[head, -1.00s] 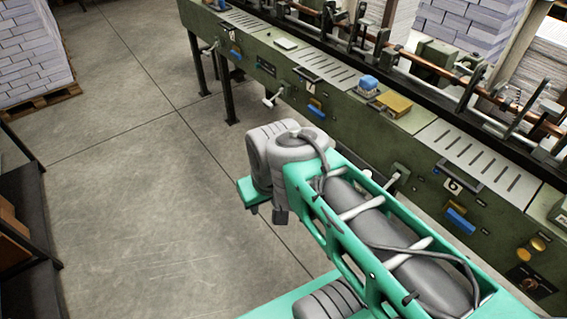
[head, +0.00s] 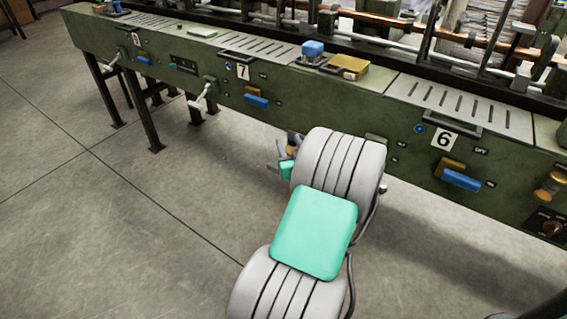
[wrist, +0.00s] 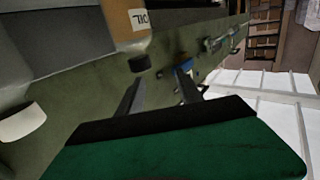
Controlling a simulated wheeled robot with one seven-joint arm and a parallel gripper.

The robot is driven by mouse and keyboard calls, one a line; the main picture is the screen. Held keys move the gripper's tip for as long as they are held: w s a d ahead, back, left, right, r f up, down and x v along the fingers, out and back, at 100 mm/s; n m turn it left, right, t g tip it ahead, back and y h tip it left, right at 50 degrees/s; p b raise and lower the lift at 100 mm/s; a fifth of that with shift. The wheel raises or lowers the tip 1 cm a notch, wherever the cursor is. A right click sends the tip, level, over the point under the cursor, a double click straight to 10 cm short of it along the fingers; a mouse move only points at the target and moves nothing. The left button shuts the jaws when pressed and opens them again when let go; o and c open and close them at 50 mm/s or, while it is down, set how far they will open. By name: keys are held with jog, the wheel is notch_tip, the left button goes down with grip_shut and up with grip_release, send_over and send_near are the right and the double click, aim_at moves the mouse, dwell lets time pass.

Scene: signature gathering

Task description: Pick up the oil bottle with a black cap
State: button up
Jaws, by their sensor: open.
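The oil bottle (wrist: 126,22) shows at the top of the wrist view, cut off by the frame edge. It is orange-brown with a white label reading OIL, which appears upside down in the picture. Its black cap (wrist: 138,63) points down in the picture, just above the left fingertip. My gripper (wrist: 157,85) is open, with nothing visible between its fingers. In the head view my gripper (head: 273,158) is partly hidden by my arm, in front of the green machine. A small brown patch shows beside it there; I cannot tell whether this is the bottle.
The long green machine (head: 330,110) runs across the head view, with number plates, levers and blue handles on its front. A blue object (head: 313,48) and a yellow-brown block (head: 349,66) sit on its top. The concrete floor (head: 120,230) at the left is clear.

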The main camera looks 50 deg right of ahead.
aim_at(292, 136)
jog(key=shift+s+d+f+m+h+b, duration=0.25)
jog(key=shift+s+d+f+h, duration=0.15)
jog(key=shift+f, duration=0.15)
jog(key=shift+s+d+f+m+h+b, duration=0.15)
jog(key=shift+s+d+f+h+b, duration=0.2)
jog(key=shift+f, duration=0.2)
jog(key=shift+s+d+f+g+b, duration=0.2)
jog(key=shift+f+g+b, duration=0.1)
jog(key=shift+f, duration=0.05)
jog(key=p+x, duration=0.1)
jog(key=x, duration=0.6)
jog(key=shift+w+d, duration=0.15)
jog(key=shift+w, duration=0.25)
grip_shut()
